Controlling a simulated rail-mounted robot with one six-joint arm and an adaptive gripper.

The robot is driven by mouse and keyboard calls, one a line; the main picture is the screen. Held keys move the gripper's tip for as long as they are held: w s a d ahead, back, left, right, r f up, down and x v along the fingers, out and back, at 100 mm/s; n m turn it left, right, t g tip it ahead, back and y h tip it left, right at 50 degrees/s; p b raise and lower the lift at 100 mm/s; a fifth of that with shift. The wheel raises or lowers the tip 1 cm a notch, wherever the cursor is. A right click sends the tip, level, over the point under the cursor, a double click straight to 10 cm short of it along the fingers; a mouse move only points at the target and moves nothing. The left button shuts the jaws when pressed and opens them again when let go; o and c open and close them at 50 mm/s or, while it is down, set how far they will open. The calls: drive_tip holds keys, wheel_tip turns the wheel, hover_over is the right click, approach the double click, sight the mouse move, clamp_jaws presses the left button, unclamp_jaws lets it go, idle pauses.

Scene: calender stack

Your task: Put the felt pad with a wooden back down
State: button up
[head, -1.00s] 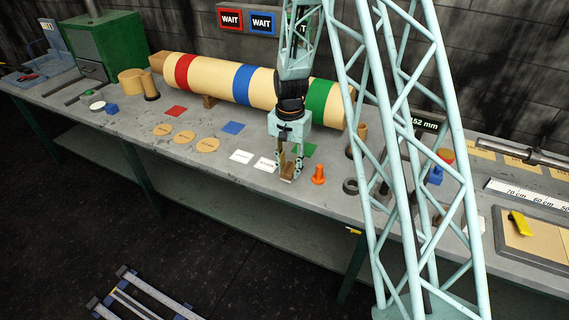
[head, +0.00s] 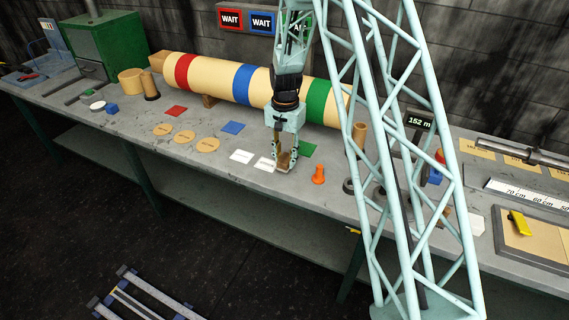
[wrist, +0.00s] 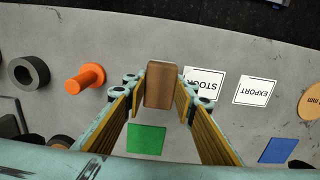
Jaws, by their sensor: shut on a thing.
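My gripper (head: 285,162) is shut on the felt pad with a wooden back (head: 286,159), low over the grey bench. In the wrist view the pad is a brown wooden block (wrist: 160,84) between the tips of my two fingers (wrist: 158,92). The felt side is not visible. The pad is just beside the white STOCK card (wrist: 204,85). I cannot tell whether its underside touches the bench.
A striped roll (head: 220,80) runs along the back.

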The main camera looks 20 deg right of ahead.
sight(284, 163)
drive_tip(key=shift+w, duration=0.45)
drive_tip(key=shift+w+f, duration=0.1)
drive_tip(key=shift+f, duration=1.55)
drive_tip(key=o, duration=0.8)
drive_tip(key=shift+f, duration=0.1)
drive_tip(key=r, duration=1.2)
drive_tip(key=shift+d, duration=0.2)
drive_tip(key=shift+r, duration=0.85)
